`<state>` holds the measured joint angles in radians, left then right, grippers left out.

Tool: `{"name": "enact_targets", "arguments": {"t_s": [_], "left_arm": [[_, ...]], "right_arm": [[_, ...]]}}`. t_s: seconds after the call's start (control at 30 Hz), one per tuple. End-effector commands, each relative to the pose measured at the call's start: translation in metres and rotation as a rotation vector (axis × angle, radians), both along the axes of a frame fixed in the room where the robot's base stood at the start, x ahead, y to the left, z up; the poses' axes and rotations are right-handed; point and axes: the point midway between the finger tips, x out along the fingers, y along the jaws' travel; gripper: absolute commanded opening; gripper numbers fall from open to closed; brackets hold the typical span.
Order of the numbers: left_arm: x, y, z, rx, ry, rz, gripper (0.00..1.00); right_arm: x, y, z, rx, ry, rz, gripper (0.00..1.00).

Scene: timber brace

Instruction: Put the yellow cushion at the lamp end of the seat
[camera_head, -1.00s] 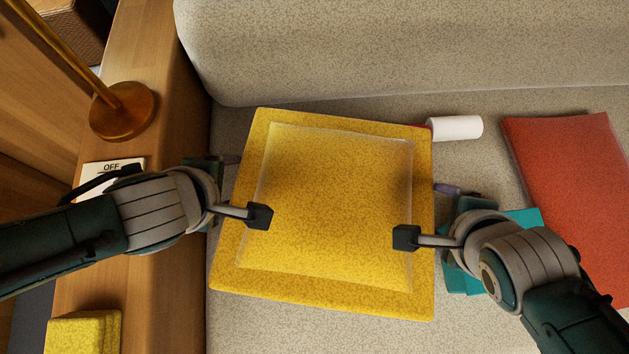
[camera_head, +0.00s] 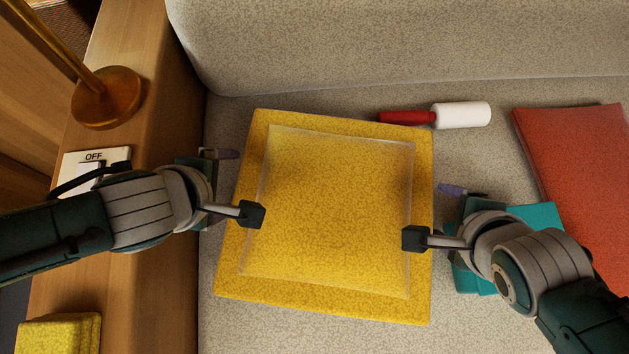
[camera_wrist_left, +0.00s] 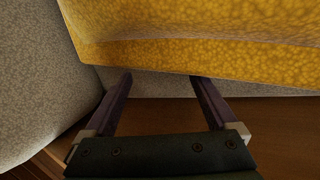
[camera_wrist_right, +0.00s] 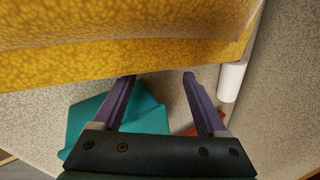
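The yellow cushion (camera_head: 335,210) lies flat in the middle of the head view, over the beige seat (camera_head: 500,170). I cannot tell whether its underside touches the seat. My left gripper (camera_head: 228,165) is at its left side and my right gripper (camera_head: 455,200) at its right side. Small gaps show between the fingers and the cushion. In the left wrist view (camera_wrist_left: 160,85) and right wrist view (camera_wrist_right: 160,80) the fingers are spread with nothing between them; the cushion is just beyond the tips. The brass lamp (camera_head: 106,97) stands left of the seat.
A roller (camera_head: 462,115) with a red handle lies behind the cushion. A teal item (camera_head: 540,215) and a red cushion (camera_head: 580,150) lie right.

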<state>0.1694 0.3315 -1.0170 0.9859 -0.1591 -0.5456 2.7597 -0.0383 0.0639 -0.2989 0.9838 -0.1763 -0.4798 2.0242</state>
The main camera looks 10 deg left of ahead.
Motion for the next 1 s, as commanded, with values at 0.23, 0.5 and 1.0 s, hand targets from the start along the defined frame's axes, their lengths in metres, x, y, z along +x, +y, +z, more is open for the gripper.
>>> {"name": "enact_targets", "arguments": {"t_s": [0.23,0.5,1.0], "left_arm": [[0.000,0.005,-0.001,0.008,0.002,0.002,1.00],[-0.001,0.006,-0.001,0.013,0.002,0.002,1.00],[-0.010,0.006,0.016,0.010,0.003,0.004,1.00]], "right_arm": [[-0.001,-0.003,-0.001,-0.006,0.003,0.000,0.77],[-0.001,-0.005,-0.001,-0.009,0.004,0.000,1.00],[-0.001,-0.005,-0.001,-0.010,0.004,0.000,1.00]]}}
